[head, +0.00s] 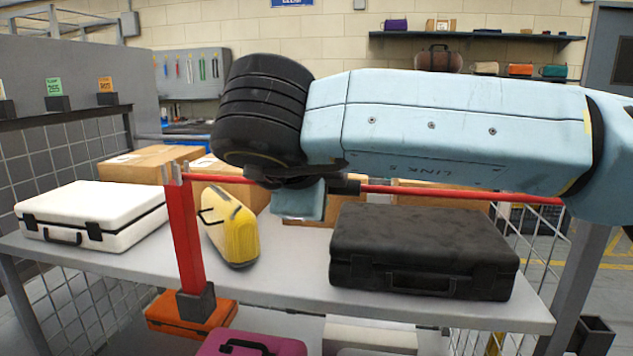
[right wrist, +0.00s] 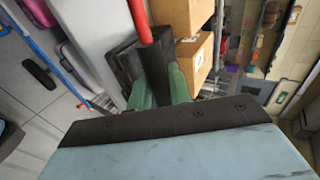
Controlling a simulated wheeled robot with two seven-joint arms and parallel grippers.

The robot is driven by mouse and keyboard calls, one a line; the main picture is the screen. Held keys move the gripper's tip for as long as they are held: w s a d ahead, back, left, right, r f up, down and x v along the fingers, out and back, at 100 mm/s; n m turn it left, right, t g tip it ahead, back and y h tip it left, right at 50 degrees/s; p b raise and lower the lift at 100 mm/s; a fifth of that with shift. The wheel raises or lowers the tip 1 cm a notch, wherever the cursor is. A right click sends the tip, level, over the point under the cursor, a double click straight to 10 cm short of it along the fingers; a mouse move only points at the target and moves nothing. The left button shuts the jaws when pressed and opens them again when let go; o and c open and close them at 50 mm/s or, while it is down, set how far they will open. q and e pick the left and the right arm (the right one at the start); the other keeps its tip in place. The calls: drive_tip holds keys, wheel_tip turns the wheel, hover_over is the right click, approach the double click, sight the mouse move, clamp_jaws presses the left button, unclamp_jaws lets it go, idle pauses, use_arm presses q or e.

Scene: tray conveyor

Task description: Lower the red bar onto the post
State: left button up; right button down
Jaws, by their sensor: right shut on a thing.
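The long red bar (head: 455,192) runs nearly level across the head view, above the table. My right gripper (head: 300,198) is shut on the bar's black grip section; the arm covers part of it. In the right wrist view the green fingers (right wrist: 160,88) close around the dark grip, and the red bar (right wrist: 139,22) sticks out beyond. The red post (head: 184,235) stands upright in a dark socket, with a grey forked top (head: 174,173). The bar's left part overlaps the fork in the picture; I cannot tell whether it rests in it. My left gripper is not in view.
A grey table (head: 285,275) carries a white case (head: 92,213), a yellow case (head: 235,232) and a black case (head: 422,250) close under the bar. Cardboard boxes (head: 150,162) stand behind. Orange (head: 170,315) and magenta (head: 255,343) cases lie lower in front.

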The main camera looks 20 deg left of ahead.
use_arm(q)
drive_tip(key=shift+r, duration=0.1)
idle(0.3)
use_arm(e)
drive_tip(key=c, duration=1.3)
unclamp_jaws()
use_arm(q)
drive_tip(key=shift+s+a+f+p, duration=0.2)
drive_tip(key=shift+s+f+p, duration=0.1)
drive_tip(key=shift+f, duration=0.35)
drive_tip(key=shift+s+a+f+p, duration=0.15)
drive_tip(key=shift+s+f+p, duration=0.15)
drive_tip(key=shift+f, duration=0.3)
use_arm(e)
drive_tip(key=shift+v, duration=6.65)
